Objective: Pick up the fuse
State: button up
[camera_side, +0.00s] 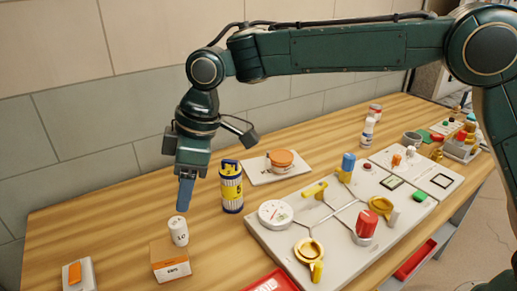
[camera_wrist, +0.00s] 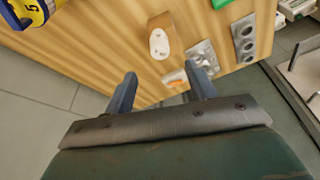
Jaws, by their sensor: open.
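A short white cylinder (camera_side: 178,231), which looks like the fuse, stands at the back edge of a small tan and white box (camera_side: 170,263) in the side view; I cannot tell whether it rests on the box. In the wrist view a white rounded piece (camera_wrist: 159,43) with dark spots shows against a tan block, probably the same pair. My gripper (camera_side: 185,200) hangs pointing down above the table, behind the white cylinder and apart from it. In the wrist view its two fingers (camera_wrist: 160,78) are spread with nothing held between them.
A yellow and dark blue canister (camera_side: 231,187) stands close to the right of my gripper. A grey plate with an orange piece (camera_side: 75,272) lies at the left. The white valve panel (camera_side: 338,242) fills the middle and right. The wall (camera_side: 75,145) is close behind. The back left table is clear.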

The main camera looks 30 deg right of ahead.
aim_at(176, 221)
jog(key=shift+x, duration=3.2)
jog(key=shift+x, duration=2.6)
jog(key=shift+r, duration=0.1)
jog(key=shift+w, duration=0.1)
jog(key=c, duration=1.2)
jog(key=shift+r, duration=5)
